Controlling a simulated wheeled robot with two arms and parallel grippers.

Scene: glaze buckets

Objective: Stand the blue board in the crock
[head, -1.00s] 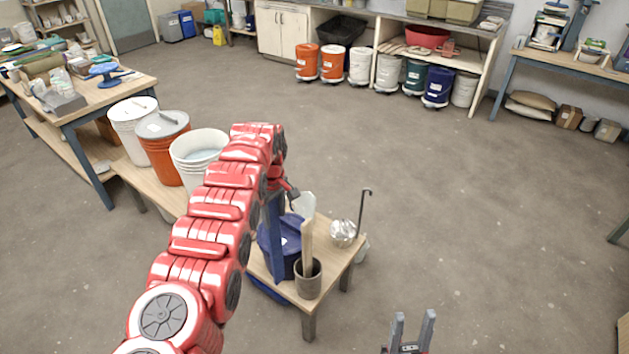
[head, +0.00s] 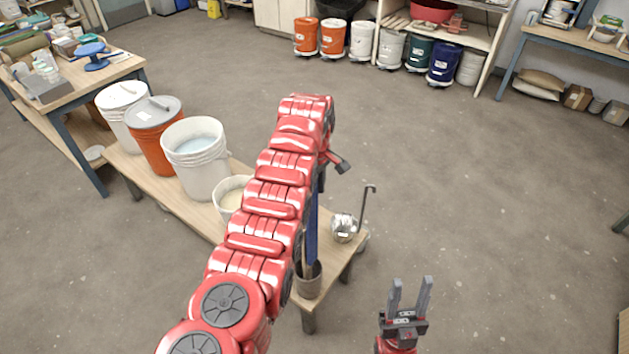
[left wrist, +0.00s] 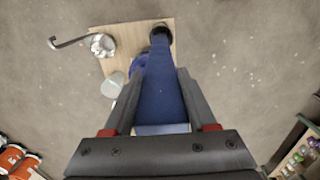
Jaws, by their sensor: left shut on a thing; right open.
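The blue board (head: 312,225) hangs upright in the head view, partly hidden by my left arm. My left gripper (left wrist: 160,70) is shut on it in the left wrist view, where the board (left wrist: 161,95) runs away from the fingers toward the crock (left wrist: 160,29). In the head view the grey crock (head: 308,284) stands at the near end of the low bench, and the board's lower end meets its mouth. I cannot tell whether that end is inside the rim. My right gripper (head: 410,285) is open and empty, right of the bench.
A metal ladle (head: 345,228) with an upright hooked handle is right of the crock. A cream-filled bucket (head: 232,195), a white bucket (head: 195,165) and lidded buckets line the low bench (head: 335,270). Floor on the right is clear.

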